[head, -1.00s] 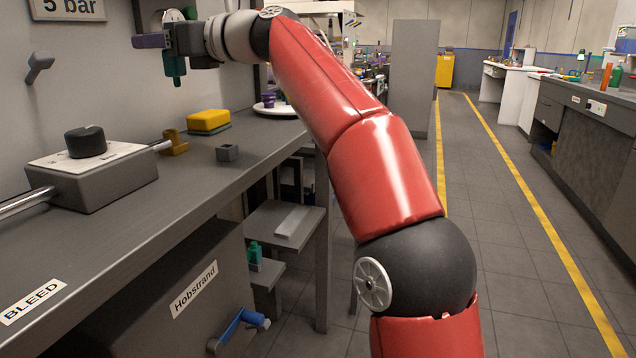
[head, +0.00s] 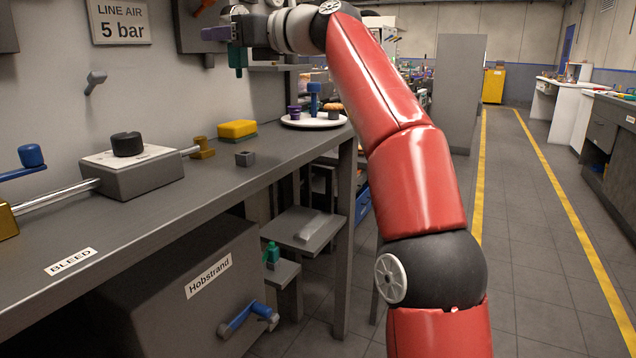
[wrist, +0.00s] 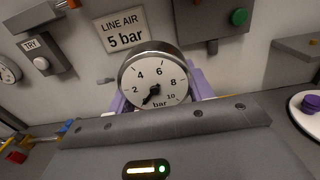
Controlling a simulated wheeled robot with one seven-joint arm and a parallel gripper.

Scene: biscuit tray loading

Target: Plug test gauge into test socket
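My gripper (head: 230,36) is raised above the back of the bench, near the wall. Its purple fingers are closed around the test gauge. The gauge shows a round white dial (wrist: 153,78) in the wrist view, marked in bar, with its needle at the low end. In the head view a teal part (head: 238,58) hangs below the gripper, clear of the bench. I cannot tell which is the test socket.
A grey box with a black knob (head: 127,144) stands on the bench (head: 150,222), with pipes at both sides. A yellow sponge (head: 238,129) and a white plate (head: 312,121) with items lie behind. A blue-handled valve (head: 30,157) is at left. The aisle at right is clear.

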